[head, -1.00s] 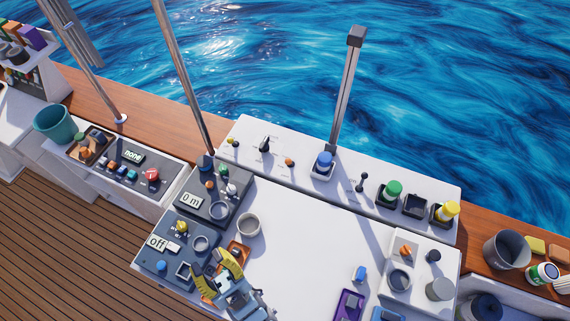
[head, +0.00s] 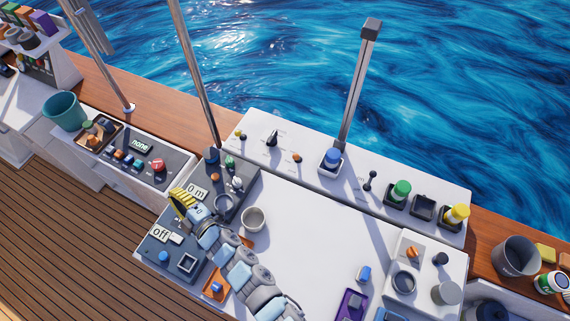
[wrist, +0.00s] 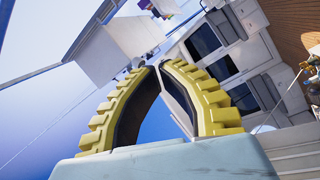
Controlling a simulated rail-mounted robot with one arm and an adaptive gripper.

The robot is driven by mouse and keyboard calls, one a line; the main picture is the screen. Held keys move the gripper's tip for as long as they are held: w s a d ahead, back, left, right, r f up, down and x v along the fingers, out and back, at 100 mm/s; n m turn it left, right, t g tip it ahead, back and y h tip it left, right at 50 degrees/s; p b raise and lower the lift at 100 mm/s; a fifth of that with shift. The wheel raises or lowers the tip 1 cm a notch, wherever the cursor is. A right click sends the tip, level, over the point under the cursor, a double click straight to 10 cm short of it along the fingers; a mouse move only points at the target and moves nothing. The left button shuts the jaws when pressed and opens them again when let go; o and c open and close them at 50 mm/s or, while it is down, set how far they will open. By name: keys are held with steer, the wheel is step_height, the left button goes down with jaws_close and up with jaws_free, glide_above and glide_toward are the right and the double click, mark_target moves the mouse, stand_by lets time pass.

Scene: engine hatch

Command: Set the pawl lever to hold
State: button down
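Several small levers are in the head view, with labels too small to read, so I cannot tell for sure which is the pawl lever. A pale-knobbed lever (head: 238,184) stands on the grey "0 m" panel (head: 222,207). A dark lever (head: 272,138) and another dark lever (head: 370,180) stand on the white back console (head: 310,143). My gripper (head: 180,197), with yellow ridged fingers, is above the left edge of the grey panels, left of the pale-knobbed lever and apart from it. In the wrist view my gripper (wrist: 158,68) has its fingertips together, with nothing between them.
My arm crosses the grey "off" panel (head: 150,255) and hides part of it. A white cup (head: 253,219) stands close to the arm. A metal pole rises behind the "0 m" panel. The white tabletop (head: 300,230) is mostly clear in the middle.

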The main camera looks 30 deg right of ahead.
steer(key=w+d+f+n+g+h, duration=0.25)
steer(key=w+d+f+h, duration=0.2)
steer(key=d+f, duration=0.25)
steer(key=d+f+g+h+b, duration=0.1)
steer(key=d+g+h, duration=0.1)
steer(key=d, duration=0.4)
steer(key=d+f+n+g+h, duration=0.1)
steer(key=d+f+g+h, duration=0.1)
steer(key=d, duration=0.3)
steer(key=s+d+f+g+h+b, duration=0.1)
steer(key=d+f+g+h, duration=0.1)
steer(key=d, duration=0.4)
steer(key=shift+d+n+g+h+b, duration=0.2)
steer(key=shift+g+h, duration=0.2)
steer(key=shift+h, duration=0.2)
steer(key=shift+d+n+g+h+b, duration=0.15)
steer(key=shift+g+h, duration=0.2)
steer(key=shift+h, duration=0.2)
steer(key=s+d+f+g, duration=0.1)
steer(key=s, duration=0.1)
steer(key=s+d+n+g+h, duration=0.1)
steer(key=s+g, duration=0.1)
steer(key=s+d+f+n+g+h+b, duration=0.1)
steer(key=s+d, duration=0.1)
steer(key=s, duration=0.1)
steer(key=shift+f, duration=0.35)
steer(key=shift+s+d+g+h, duration=0.25)
steer(key=shift+s+g+h, duration=0.05)
steer(key=shift+s, duration=0.05)
steer(key=shift+d+f, duration=0.1)
